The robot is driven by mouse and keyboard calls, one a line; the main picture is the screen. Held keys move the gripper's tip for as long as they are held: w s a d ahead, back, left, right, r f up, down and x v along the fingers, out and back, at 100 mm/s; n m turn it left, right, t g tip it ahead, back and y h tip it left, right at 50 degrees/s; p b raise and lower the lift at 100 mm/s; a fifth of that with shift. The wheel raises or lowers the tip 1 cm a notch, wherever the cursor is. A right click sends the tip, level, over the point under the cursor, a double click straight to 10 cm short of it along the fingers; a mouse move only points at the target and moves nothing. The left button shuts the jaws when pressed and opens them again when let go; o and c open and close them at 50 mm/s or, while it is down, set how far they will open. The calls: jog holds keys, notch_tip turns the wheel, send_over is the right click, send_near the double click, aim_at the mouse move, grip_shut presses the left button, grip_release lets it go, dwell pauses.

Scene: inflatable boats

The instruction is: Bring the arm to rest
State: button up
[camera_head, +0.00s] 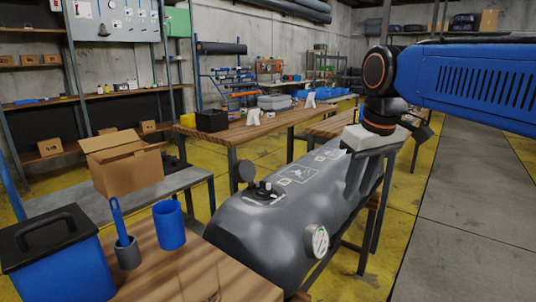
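My blue arm (470,78) reaches in from the right edge. Its dark wrist joints bend downward, and my gripper (362,185) hangs below them, over the right side of a grey inflated boat tube (275,235). Two grey finger-like parts point down close to the tube's surface. I cannot tell whether they touch it or how far they are apart. The tube carries a black valve (262,190) with its round cap raised, and a round gauge (317,241) on its near side.
A wooden bench (200,275) at front left holds a blue lidded bin (58,258), a blue cup (169,224) and a brush in a grey holder (127,252). An open cardboard box (125,165) stands behind. Clear grey floor (475,200) lies at right.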

jog(key=s+d+f+m+t, duration=0.1)
jog(key=s+d+f, duration=0.3)
jog(key=s+f, duration=0.4)
jog(key=s+d+f+m+t, duration=0.1)
jog(key=s+d+f+m, duration=0.2)
jog(key=s+f, duration=0.5)
notch_tip(320, 180, down, 5)
jog(key=shift+d+r+m+h, duration=0.15)
jog(key=shift+d+m+h, duration=0.15)
jog(key=shift+d, duration=0.6)
